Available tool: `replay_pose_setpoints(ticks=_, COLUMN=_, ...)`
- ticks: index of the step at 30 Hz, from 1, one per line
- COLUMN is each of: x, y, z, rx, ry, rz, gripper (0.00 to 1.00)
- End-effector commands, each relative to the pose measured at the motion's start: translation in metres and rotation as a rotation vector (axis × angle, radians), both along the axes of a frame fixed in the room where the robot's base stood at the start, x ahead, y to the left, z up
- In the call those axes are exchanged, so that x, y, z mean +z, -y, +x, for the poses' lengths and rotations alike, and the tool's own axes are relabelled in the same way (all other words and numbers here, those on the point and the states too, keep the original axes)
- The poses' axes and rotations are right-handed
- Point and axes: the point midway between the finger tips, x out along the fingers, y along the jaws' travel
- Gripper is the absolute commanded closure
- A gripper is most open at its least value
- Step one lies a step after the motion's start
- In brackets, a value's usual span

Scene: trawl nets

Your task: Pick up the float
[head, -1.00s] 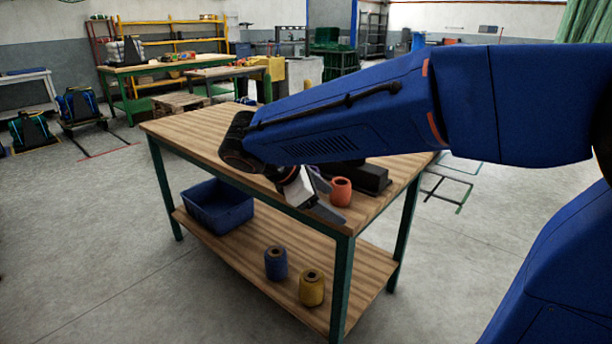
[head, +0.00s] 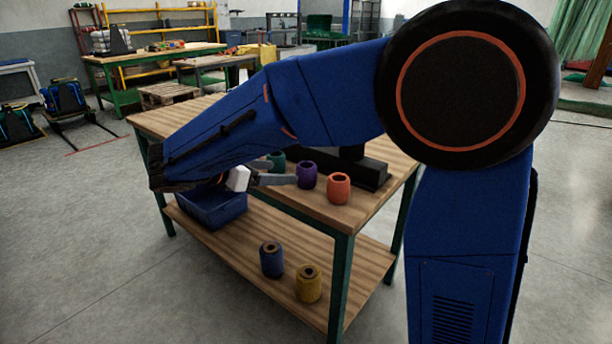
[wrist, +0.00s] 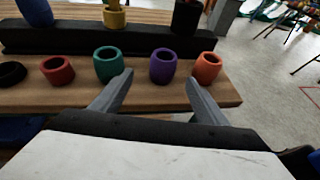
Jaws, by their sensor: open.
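Several barrel-shaped floats with open tops stand in a row on the wooden table. In the wrist view they are a black one (wrist: 11,74), a red one (wrist: 57,70), a green one (wrist: 108,63), a purple one (wrist: 163,65) and an orange one (wrist: 207,68). The head view shows the green (head: 276,162), purple (head: 307,175) and orange (head: 339,188) ones; my arm hides the others. My gripper (wrist: 159,76) is open and empty, its fingers pointing at the row. The purple float appears between the fingertips, a little beyond them. In the head view my gripper (head: 279,172) is left of the purple float.
A long black rack (wrist: 140,40) stands behind the row, with blue (wrist: 35,12), yellow (wrist: 115,17) and dark (wrist: 186,15) pieces on it. The lower shelf (head: 235,240) carries a blue bin (head: 212,212), a blue float (head: 271,259) and a yellow float (head: 309,284). Floor is open left of the table.

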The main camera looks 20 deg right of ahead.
Motion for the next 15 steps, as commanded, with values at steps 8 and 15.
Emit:
replay_pose_setpoints(ticks=8, x=-0.017, y=0.039, z=0.018, rx=-0.003, ry=-0.001, rz=0.001, gripper=0.32)
replay_pose_setpoints(ticks=15, x=-0.022, y=0.050, z=0.023, rx=0.000, ry=0.000, rz=0.001, gripper=0.32)
